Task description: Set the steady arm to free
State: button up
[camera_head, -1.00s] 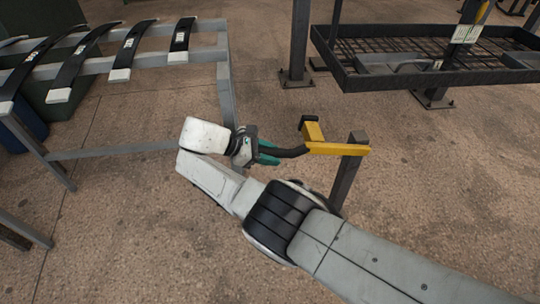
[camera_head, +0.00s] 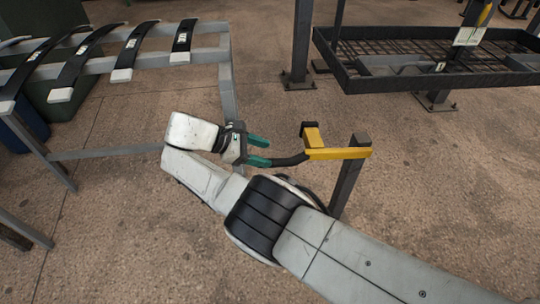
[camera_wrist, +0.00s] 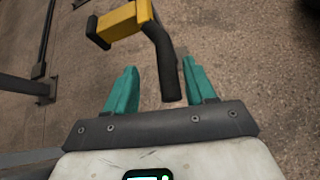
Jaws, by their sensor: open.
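The steady arm is a yellow bar (camera_head: 335,153) on a short dark post (camera_head: 350,175), with a black block at its far corner and a curved black handle (camera_head: 292,161) pointing left. My gripper (camera_head: 268,151) is open, with teal fingers, at the handle's left end. In the wrist view the yellow bar (camera_wrist: 122,22) is at the top. The handle (camera_wrist: 165,60) hangs down from it, and its tip lies in the gap between my open fingers (camera_wrist: 160,72), nearer the right one. Neither finger clearly grips it. Whether one touches it I cannot tell.
A grey rack (camera_head: 95,66) holding several dark curved leaf springs stands at the upper left. A black mesh tray (camera_head: 430,70) on posts is at the upper right. A grey upright (camera_head: 300,45) stands behind the steady arm. The brown floor around the post is clear.

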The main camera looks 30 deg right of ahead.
jog(key=b+v, duration=0.4)
jog(key=v, duration=0.3)
dwell(0.4)
